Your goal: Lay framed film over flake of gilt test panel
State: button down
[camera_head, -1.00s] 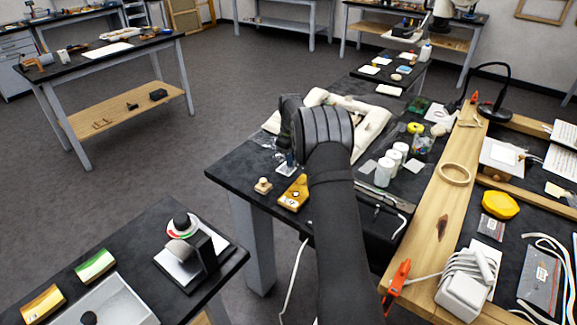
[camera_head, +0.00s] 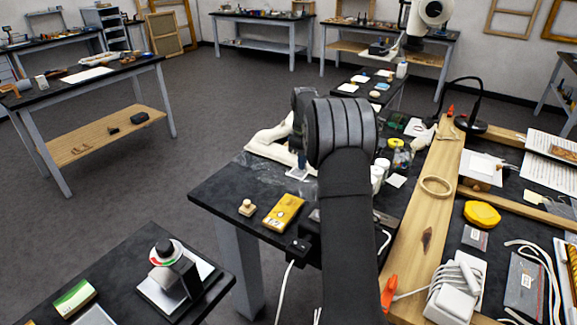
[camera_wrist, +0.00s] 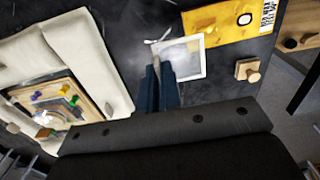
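The framed film (camera_wrist: 185,59) is a small clear sheet in a pale square frame. My gripper (camera_wrist: 158,66) has its narrow dark blue fingers close together at the film's edge and appears shut on it; the grip itself is partly hidden. In the head view the framed film (camera_head: 297,173) shows below my wrist, above the dark bench. The yellow gilt test panel (camera_head: 283,213) lies near the bench's front edge, nearer the camera than the film. In the wrist view the panel (camera_wrist: 222,22) is beyond the film and carries a dark-ringed pale spot. I cannot make out the flake.
A wooden knob (camera_head: 247,207) stands left of the panel. White padding (camera_wrist: 82,62) holds a wooden piece with coloured pins beside my gripper. White jars (camera_head: 377,178) stand right of my arm. A black box (camera_head: 299,246) with a cable is at the bench's front edge.

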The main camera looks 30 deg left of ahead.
jog(key=shift+s+d+r, duration=0.15)
jog(key=shift+d+r, duration=0.2)
jog(key=s, duration=0.2)
jog(key=s+r, duration=0.1)
jog(key=s, duration=0.1)
jog(key=shift+s+a, duration=0.1)
jog(key=shift+a, duration=0.1)
send_over(294, 198)
notch_tip(294, 198, down, 5)
jog(key=shift+r, duration=0.2)
jog(key=shift+f, duration=2.65)
jog(key=c, duration=2.1)
grip_release()
jog(key=shift+f, duration=0.2)
jog(key=o, duration=0.5)
jog(key=shift+r, duration=0.1)
